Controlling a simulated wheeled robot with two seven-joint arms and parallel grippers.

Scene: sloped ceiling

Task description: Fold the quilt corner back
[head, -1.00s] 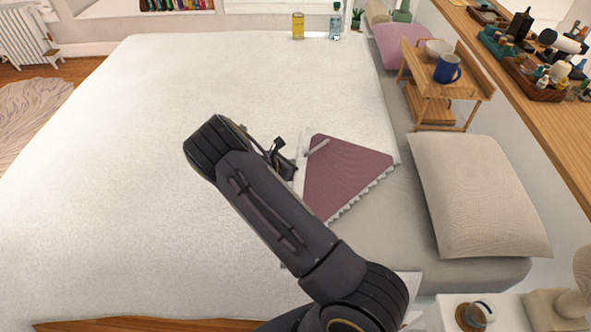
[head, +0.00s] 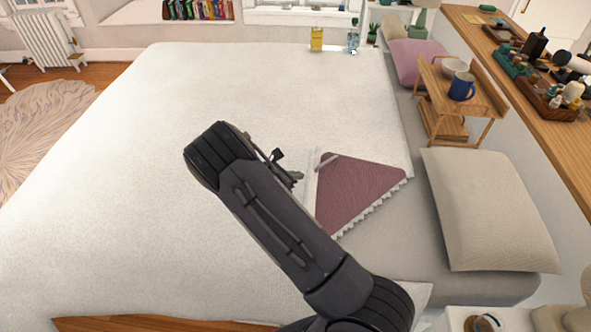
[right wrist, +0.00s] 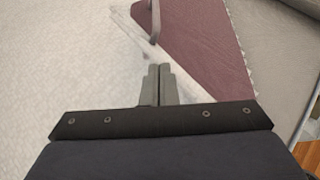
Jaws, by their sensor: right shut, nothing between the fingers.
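The white quilt (head: 180,150) covers most of the bed. Its near-right corner is folded back, showing a mauve underside (head: 358,192) with a frilled edge on the right. The mauve part also shows in the right wrist view (right wrist: 205,40). A small pale tab (head: 327,160) lies at the fold's upper left; the right wrist view shows it as a grey loop (right wrist: 154,22). My right gripper (head: 296,178) is just left of the folded flap, partly hidden by my arm. In the right wrist view its fingers (right wrist: 159,70) are together and empty, apart from the tab. My left gripper is out of view.
A beige pillow (head: 485,210) lies right of the fold on the grey sheet (head: 412,240). A wooden stand (head: 440,105) holds a blue mug (head: 461,86) and a bowl (head: 455,67). A yellow can (head: 316,39) and a glass (head: 353,40) stand at the bed's far edge.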

